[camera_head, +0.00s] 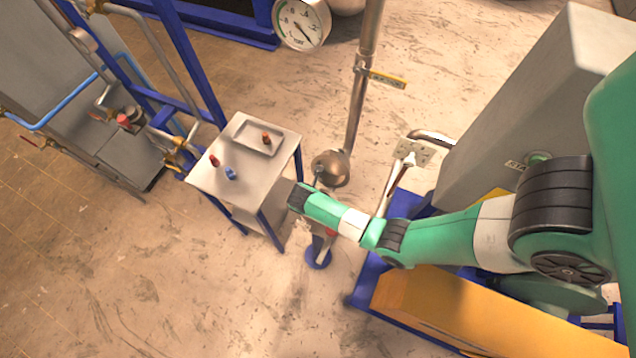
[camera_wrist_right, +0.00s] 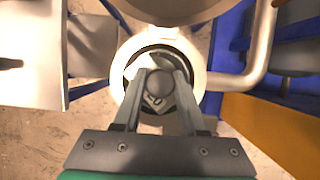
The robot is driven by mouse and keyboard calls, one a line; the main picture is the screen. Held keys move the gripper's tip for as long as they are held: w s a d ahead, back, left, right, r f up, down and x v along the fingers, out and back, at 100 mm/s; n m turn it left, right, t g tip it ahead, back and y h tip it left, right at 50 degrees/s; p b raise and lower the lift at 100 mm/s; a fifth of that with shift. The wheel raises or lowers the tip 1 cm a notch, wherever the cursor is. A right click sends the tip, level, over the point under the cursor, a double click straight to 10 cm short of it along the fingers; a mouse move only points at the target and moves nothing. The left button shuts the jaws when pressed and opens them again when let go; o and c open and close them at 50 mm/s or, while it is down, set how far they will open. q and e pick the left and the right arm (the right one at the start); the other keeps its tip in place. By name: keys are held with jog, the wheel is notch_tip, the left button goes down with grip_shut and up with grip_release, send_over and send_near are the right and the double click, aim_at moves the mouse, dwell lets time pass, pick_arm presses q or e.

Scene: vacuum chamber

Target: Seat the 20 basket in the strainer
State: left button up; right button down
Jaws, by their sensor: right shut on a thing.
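My right gripper (camera_wrist_right: 156,76) is shut on the dark round knob (camera_wrist_right: 155,85) of a metal basket (camera_wrist_right: 156,103). The basket is mostly hidden under the knob and fingers. A pale ring-shaped strainer mouth (camera_wrist_right: 117,78) surrounds the fingertips and knob in the right wrist view. The basket lies within the ring's outline, but I cannot tell how deep it sits. Its marking is too small to read. In the head view my right arm reaches left and hides the strainer and fingertips. My left gripper is not in view.
A small table (camera_head: 205,178) stands left of the arm. It holds a red piece (camera_head: 215,160), a blue piece (camera_head: 231,174) and a tray (camera_head: 243,129) with another reddish piece (camera_head: 266,139). A vertical pipe (camera_head: 357,110) rises behind. A bent pipe (camera_wrist_right: 262,50) runs right of the strainer.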

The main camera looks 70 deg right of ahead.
jog(key=shift+c, duration=2.3)
grip_release()
jog(key=shift+r, duration=0.15)
jog(key=p+v, duration=0.2)
jog(key=v, duration=1)
jog(key=shift+p, duration=0.4)
